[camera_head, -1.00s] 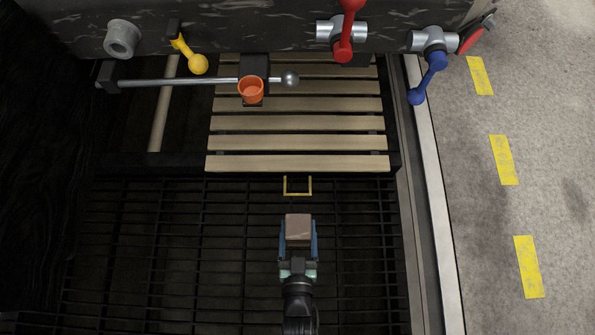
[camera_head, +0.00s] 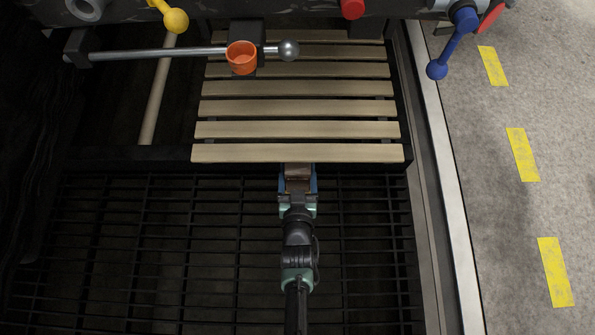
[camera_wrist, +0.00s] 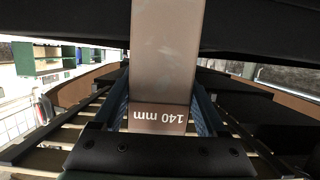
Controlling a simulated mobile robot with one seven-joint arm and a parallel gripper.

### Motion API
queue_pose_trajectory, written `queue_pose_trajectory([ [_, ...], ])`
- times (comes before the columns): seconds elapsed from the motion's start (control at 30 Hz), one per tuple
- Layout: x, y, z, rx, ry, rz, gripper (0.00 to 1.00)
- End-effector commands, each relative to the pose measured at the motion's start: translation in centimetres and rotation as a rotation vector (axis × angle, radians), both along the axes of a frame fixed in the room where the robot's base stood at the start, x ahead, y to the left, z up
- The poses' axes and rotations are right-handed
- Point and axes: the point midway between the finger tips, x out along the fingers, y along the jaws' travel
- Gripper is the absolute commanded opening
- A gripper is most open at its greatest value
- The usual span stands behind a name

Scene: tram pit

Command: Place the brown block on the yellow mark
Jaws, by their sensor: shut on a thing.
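The brown block (camera_head: 297,171) is between the blue fingers of my gripper (camera_head: 298,184), which is shut on it. In the wrist view the block (camera_wrist: 165,50) stretches up from between the fingers, and its near end carries the label "140 mm", seen upside down. In the head view my gripper is at the front edge of the wooden slats, over the dark grating. The yellow outlined mark is not visible now; my gripper and the block cover the place where it showed earlier. I cannot tell whether the block touches the surface there.
The wooden slats (camera_head: 297,130) lie just beyond my gripper. Dark grating (camera_head: 180,250) lies open on both sides.

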Motion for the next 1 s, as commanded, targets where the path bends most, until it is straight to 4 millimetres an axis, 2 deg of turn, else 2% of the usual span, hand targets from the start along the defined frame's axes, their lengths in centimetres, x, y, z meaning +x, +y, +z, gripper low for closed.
queue_pose_trajectory([
  [0.07, 1.4, 0.0, -0.1, 0.000, -0.006, 0.001, 0.00],
  [0.2, 2.1, 0.0, 0.0, 0.000, -0.003, 0.001, 0.00],
  [0.33, 2.1, 0.0, -0.8, 0.000, -0.002, 0.001, 0.00],
  [0.57, 2.1, 0.0, -3.4, 0.000, -0.003, 0.001, 0.00],
  [0.97, 2.1, 0.0, -3.6, 0.000, -0.002, 0.001, 0.00],
  [1.0, 2.0, 0.0, -3.7, 0.000, 0.001, 0.001, 0.78],
])
